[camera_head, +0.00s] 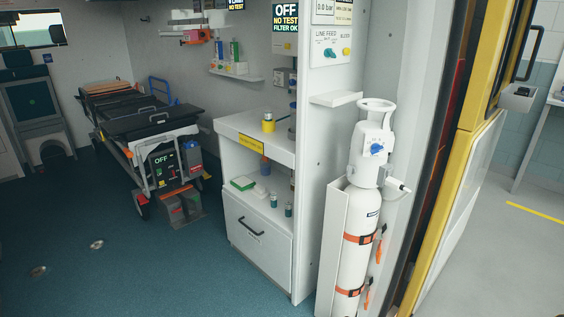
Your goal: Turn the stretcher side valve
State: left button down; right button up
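A stretcher (150,122) with a black top stands at the back left. A dark unit (163,169) marked OFF sits at its near end. A white gas cylinder (355,236) stands upright at the right, with a blue knob (377,148) on its white head. I cannot tell from the labels which of these is the stretcher side valve. Neither of my grippers is in view.
A white cabinet (262,240) with a drawer and shelves holding small items stands left of the cylinder. A small white ledge (335,98) juts out above the cylinder's left side. A yellow-edged door (455,160) borders the right.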

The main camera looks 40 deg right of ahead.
aim_at(351, 170)
jog(key=z, duration=0.15)
jog(key=i, duration=0.9)
jog(key=z, duration=0.8)
jog(key=i, duration=0.3)
jog(key=z, duration=0.2)
